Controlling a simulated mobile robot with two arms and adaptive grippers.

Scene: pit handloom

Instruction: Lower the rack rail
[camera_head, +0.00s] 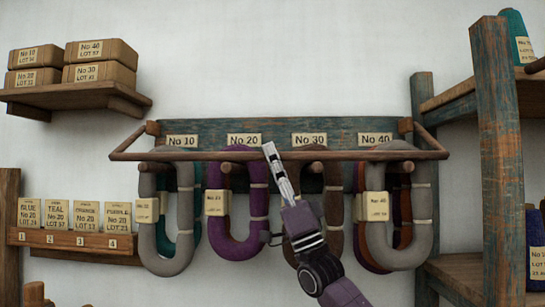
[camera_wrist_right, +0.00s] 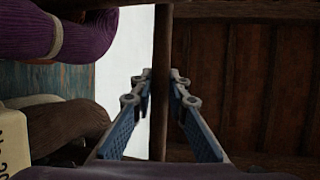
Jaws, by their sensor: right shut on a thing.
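The rack rail (camera_head: 200,156) is a dark wooden bar running level across the front of the yarn rack, joined by short side arms to the blue-green backboard (camera_head: 355,127). It passes in front of the tops of the hanging skeins. My right gripper (camera_head: 269,152) reaches up from below and is shut on the rail near its middle, between the No 20 and No 30 labels. In the right wrist view the rail (camera_wrist_right: 162,45) runs up between the two fingers (camera_wrist_right: 161,85). The fingers hide part of it. My left gripper is not in view.
Grey, purple and brown skeins, such as the purple skein (camera_head: 240,245), hang on pegs close behind the rail. A shelf with boxes (camera_head: 100,72) is at upper left, a card rack (camera_head: 70,240) at lower left. A wooden shelf post (camera_head: 497,160) stands at right.

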